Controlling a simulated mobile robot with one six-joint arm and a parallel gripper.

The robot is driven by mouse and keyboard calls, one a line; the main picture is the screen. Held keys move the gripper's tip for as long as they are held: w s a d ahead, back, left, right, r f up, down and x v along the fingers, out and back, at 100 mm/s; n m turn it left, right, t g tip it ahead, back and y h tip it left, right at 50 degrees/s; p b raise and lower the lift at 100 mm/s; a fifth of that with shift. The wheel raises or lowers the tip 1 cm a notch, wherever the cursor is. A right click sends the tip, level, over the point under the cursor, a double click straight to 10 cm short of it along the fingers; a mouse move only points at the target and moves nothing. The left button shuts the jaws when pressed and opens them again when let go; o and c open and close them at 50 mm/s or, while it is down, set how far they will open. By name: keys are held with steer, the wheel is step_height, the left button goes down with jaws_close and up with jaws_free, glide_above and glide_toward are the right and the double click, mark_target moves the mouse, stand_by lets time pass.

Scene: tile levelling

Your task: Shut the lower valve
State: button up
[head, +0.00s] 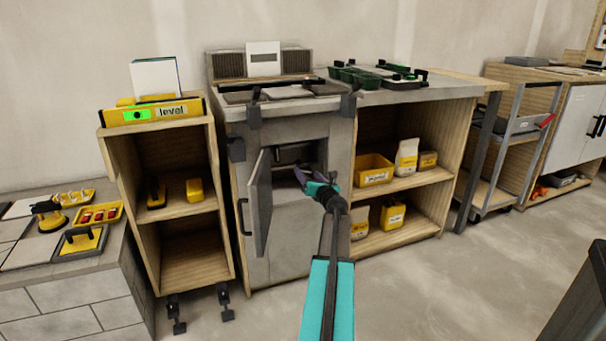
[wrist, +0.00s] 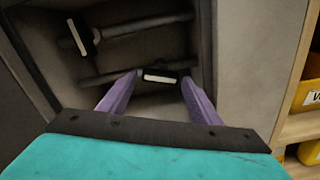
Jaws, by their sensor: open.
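In the wrist view, two dark pipes run across the inside of an open cabinet. The lower valve's handle (wrist: 160,77), dark with a white face, lies roughly along the lower pipe (wrist: 108,79). The upper valve's handle (wrist: 80,38), also white-faced, stands across the upper pipe (wrist: 145,25) at the left. My gripper (wrist: 161,80) is open, its two purple fingers on either side of the lower handle. I cannot tell whether they touch it. In the head view, my gripper (head: 306,176) is at the cabinet opening (head: 297,152), and the handles are too dark to make out.
The cabinet door (head: 260,205) stands open to the left of my gripper. A shelf with yellow boxes (head: 374,170) is close on the right. A worktop (head: 330,101) with tiles and trays lies above. The floor in front is clear.

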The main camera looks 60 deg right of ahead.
mark_target(304, 171)
steer(key=shift+b+x, duration=0.6)
steer(key=shift+x, duration=1.8)
steer(key=c, duration=0.8)
steer(key=shift+o, duration=0.2)
steer(key=shift+a+f, duration=0.1)
steer(key=shift+a, duration=0.25)
steer(key=shift+w+d+r+p, duration=0.1)
steer(key=shift+d+r+p, duration=0.15)
steer(key=shift+d+p, duration=0.05)
